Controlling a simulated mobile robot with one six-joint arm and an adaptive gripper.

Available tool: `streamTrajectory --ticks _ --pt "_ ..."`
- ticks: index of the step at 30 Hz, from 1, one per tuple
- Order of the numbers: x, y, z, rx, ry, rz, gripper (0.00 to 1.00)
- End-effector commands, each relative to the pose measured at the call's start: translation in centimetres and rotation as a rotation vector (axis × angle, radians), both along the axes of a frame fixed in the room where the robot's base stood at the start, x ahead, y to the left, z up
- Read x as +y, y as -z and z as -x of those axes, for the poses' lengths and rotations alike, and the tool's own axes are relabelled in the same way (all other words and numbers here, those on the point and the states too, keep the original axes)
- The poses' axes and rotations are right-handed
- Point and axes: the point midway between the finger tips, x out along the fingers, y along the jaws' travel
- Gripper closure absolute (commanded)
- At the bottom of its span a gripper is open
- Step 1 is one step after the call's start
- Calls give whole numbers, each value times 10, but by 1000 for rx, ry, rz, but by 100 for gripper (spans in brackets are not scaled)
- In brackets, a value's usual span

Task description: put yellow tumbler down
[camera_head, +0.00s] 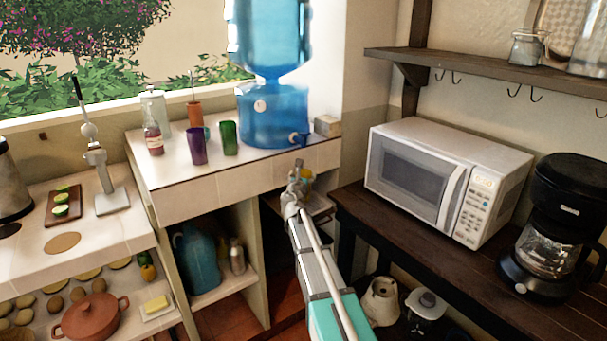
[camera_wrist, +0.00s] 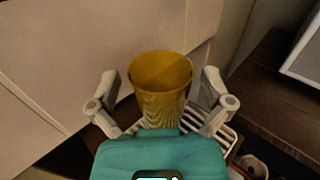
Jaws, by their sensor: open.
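The yellow tumbler (camera_wrist: 160,88) stands between the two fingers of my gripper (camera_wrist: 160,82) in the wrist view. The fingers are spread, with a visible gap on each side of the tumbler. A white slatted rack (camera_wrist: 218,134) shows under and beside the tumbler, which appears to rest upright on it; my gripper's teal body hides its base. In the head view the tumbler (camera_head: 307,181) is small and partly hidden behind my gripper (camera_head: 298,178), below the counter edge by the water dispenser.
A purple cup (camera_head: 197,146) and a green cup (camera_head: 229,138) stand on the tiled counter (camera_head: 240,174) beside the blue water dispenser (camera_head: 272,118). A dark wooden table (camera_head: 385,225) with a microwave (camera_head: 440,180) and a coffee maker (camera_head: 555,225) is close on the right.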

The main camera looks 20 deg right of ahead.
Motion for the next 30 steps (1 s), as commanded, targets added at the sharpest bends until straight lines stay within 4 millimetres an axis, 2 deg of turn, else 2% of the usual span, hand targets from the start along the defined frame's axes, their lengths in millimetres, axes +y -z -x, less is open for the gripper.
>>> streamTrajectory --ticks 1,15,21,30 --pt "4 0 10 0 0 0 0" --pt "40 0 74 0 -1 0 0" --pt "48 0 87 0 -1 0 0" --pt "50 0 90 0 0 0 0"
